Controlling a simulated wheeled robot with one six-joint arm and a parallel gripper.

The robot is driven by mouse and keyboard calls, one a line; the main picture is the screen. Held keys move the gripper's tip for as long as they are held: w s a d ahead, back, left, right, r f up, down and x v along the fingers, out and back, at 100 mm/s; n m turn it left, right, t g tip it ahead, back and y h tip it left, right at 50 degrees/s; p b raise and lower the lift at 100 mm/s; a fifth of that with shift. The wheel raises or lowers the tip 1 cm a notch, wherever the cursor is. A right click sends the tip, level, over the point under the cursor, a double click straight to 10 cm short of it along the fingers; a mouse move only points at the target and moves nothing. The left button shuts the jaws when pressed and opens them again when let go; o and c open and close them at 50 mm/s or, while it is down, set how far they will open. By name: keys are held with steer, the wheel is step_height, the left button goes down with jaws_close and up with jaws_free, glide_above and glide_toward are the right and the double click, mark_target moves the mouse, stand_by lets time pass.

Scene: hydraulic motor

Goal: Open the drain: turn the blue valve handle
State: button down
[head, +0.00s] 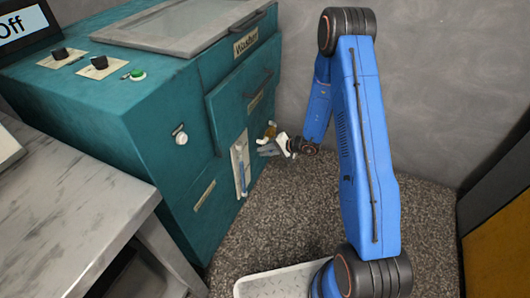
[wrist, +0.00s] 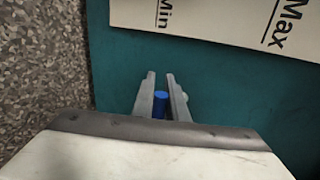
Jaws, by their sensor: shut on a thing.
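The blue valve handle (wrist: 160,104) shows in the wrist view as a short blue cylinder end. My gripper (wrist: 160,79) is closed around it, one grey finger on each side. In the head view my gripper (head: 268,149) is low at the right side of the teal machine (head: 120,110), just below a small brass valve fitting (head: 270,131). The blue handle cannot be made out in the head view, where my gripper covers that spot.
A grey table (head: 60,200) stands at the left. Speckled floor (head: 270,225) is open in front of the machine.

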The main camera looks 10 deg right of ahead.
steer(key=shift+f, duration=0.3)
steer(key=c, duration=1.7)
jaws_free()
steer(key=shift+c, duration=0.2)
steer(key=v, duration=1.7)
steer(key=shift+s+r, duration=0.15)
steer(key=shift+s, duration=0.15)
